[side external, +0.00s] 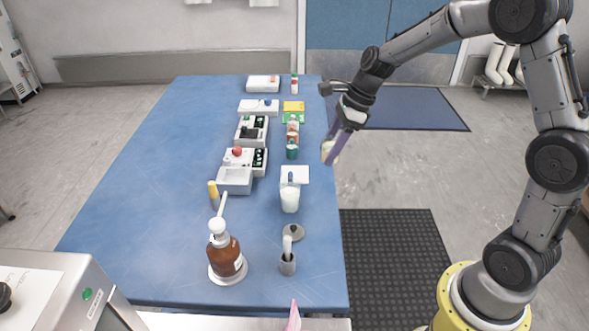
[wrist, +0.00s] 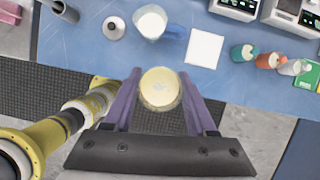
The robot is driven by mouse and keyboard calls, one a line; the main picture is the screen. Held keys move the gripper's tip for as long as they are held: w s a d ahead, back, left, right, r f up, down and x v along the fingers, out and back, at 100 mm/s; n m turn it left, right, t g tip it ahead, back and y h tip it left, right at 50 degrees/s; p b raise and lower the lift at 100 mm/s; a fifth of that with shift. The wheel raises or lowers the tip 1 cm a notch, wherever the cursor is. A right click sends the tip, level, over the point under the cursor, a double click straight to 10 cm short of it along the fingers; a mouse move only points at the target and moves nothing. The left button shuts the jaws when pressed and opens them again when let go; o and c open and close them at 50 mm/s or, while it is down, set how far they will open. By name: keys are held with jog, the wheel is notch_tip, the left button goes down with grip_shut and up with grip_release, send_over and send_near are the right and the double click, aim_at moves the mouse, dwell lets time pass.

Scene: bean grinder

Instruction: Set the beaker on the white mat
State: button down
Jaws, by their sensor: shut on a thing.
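My gripper (wrist: 160,98) has purple fingers and is shut on a round, cream-coloured container, which I take for the beaker (wrist: 160,88). The wrist view looks into its open top, with pale yellow contents or a pale inside. In the side external view, the beaker (side external: 328,151) hangs tilted below my gripper (side external: 335,145), at the table's right edge and apart from the tabletop. The white mat (wrist: 205,48) is a bare square on the blue table. It also shows in the side external view (side external: 298,174), left of my gripper and partly hidden by a jug.
A jug with a blue handle (wrist: 150,24) stands beside the mat on the blue table (side external: 150,190). Small bottles (wrist: 243,53) stand on the mat's other side. A brown pump bottle (side external: 224,257) is near the front. The table's left part is clear.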

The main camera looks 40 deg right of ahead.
jog(key=w+f, duration=0.3)
jog(key=w, duration=0.1)
jog(key=w+f, duration=0.3)
jog(key=w, duration=0.1)
jog(key=w+f, duration=0.3)
jog(key=w, duration=0.1)
jog(key=shift+w+d+f, duration=0.1)
jog(key=shift+w+d, duration=0.2)
jog(key=shift+d, duration=0.05)
jog(key=shift+w+f, duration=0.15)
jog(key=shift+f, duration=1.5)
jog(key=shift+f, duration=0.1)
jog(key=shift+c, duration=1)
grip_release()
